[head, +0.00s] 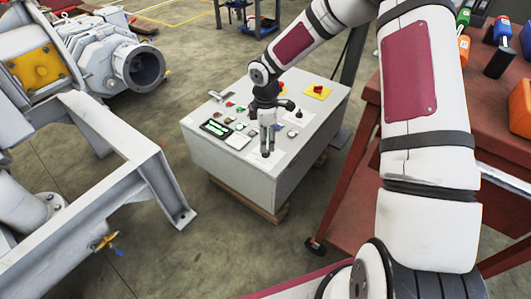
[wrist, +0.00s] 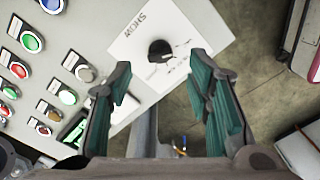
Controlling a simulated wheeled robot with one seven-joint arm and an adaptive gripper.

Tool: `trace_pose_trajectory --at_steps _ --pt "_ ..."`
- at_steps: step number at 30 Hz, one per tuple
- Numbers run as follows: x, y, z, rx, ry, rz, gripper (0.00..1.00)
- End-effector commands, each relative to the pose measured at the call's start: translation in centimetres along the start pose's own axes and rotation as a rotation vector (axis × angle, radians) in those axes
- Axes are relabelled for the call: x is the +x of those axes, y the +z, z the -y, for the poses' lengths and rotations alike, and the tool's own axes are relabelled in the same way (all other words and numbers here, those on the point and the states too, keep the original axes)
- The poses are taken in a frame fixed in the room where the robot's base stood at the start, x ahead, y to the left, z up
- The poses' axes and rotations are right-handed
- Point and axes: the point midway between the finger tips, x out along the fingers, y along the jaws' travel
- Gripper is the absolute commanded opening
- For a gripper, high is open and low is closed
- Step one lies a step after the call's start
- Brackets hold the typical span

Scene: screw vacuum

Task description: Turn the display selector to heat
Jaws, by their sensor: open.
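The display selector (wrist: 160,51) is a round black knob on a white plate (wrist: 128,45) in the wrist view. The plate reads SHOW, seen upside down. Smaller marks to the knob's right are too small to read, so I cannot tell which setting it points to. My gripper (wrist: 162,76) is open, with one green-padded finger to each side of the picture and nothing held. The knob appears beyond the fingertips, between their lines. In the head view my gripper (head: 266,143) hangs over the panel's front part; the knob there is hard to tell from the fingers.
The grey control cabinet (head: 225,167) has a green-lit display (head: 215,128), several buttons and a red-on-yellow switch (head: 317,91). Red (wrist: 9,92) and green (wrist: 31,42) buttons lie left of the knob. A red-brown table (head: 365,150) stands right; grey machinery (head: 100,150) stands left.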

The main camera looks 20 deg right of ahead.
Motion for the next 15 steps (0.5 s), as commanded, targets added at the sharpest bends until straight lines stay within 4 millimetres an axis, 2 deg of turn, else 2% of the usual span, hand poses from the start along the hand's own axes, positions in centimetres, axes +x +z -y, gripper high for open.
trace_pose_trajectory --at_steps 1,6,15 --pt "1.3 0.0 0.0 -0.001 -0.002 0.000 0.46" --pt "3.7 0.0 0.0 0.000 -0.002 0.001 0.46" --pt "5.1 0.0 0.0 0.001 0.001 0.001 0.46"
